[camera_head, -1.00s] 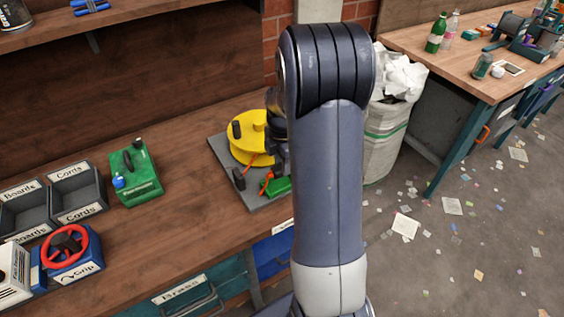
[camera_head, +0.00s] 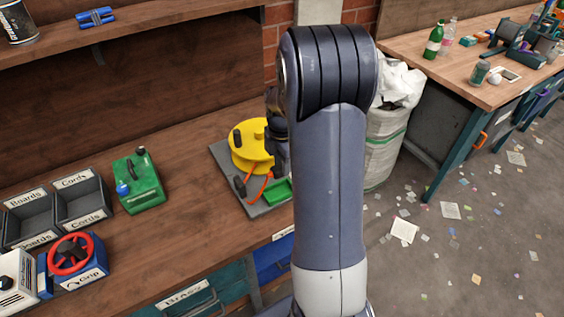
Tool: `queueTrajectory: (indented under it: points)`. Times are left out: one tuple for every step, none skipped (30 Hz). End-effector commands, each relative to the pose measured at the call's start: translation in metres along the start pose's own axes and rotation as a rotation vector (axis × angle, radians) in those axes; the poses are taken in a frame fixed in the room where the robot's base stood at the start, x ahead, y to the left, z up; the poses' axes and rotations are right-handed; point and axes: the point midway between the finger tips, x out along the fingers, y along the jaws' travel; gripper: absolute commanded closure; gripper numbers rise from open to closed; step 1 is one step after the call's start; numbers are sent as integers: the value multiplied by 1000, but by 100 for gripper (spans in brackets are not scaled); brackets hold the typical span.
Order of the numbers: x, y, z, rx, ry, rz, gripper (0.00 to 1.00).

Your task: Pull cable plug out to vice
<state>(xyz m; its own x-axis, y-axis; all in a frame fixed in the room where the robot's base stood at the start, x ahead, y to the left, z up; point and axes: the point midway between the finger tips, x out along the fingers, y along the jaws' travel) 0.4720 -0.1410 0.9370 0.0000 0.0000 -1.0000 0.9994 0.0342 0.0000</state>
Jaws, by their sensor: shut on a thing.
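A yellow round reel (camera_head: 248,158) sits on a grey base plate (camera_head: 222,160) on the wooden bench. An orange cable (camera_head: 257,189) runs from the reel area across the plate towards my gripper (camera_head: 280,167). My gripper is beside the reel's right side, mostly hidden behind my own arm. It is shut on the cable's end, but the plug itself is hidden. A blue device with a red handwheel (camera_head: 70,253), labelled "Grip", stands at the lower left and looks like the vice.
Labelled grey bins (camera_head: 80,223) and a green box with a blue knob (camera_head: 138,183) stand left of the reel. A green block (camera_head: 279,191) lies at the plate's right. Bench space between the green box and plate is clear. A waste sack (camera_head: 385,150) stands right.

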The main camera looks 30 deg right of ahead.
Motion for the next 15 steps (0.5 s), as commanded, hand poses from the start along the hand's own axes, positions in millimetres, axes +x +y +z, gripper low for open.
queueTrajectory:
  points:
    - [0,0,0,0,0,0,95]
    - [0,0,0,0,0,0,95]
    - [0,0,0,0,0,0,95]
    - [0,0,-1,-1,0,0,95]
    - [0,0,-2,-1,0,0,95]
    - [0,0,-4,-1,0,0,95]
    - [0,0,-6,-2,0,0,95]
    - [0,0,-8,-2,0,0,95]
    - [0,0,-10,-2,0,0,95]
    - [0,0,-12,-2,0,0,95]
    - [0,1,-14,-2,0,0,95]
    - [0,1,-17,-2,0,1,95]
    - [0,1,-18,-2,0,1,95]
    - [0,1,-20,-2,0,1,95]
    - [0,0,-22,-2,0,1,95]
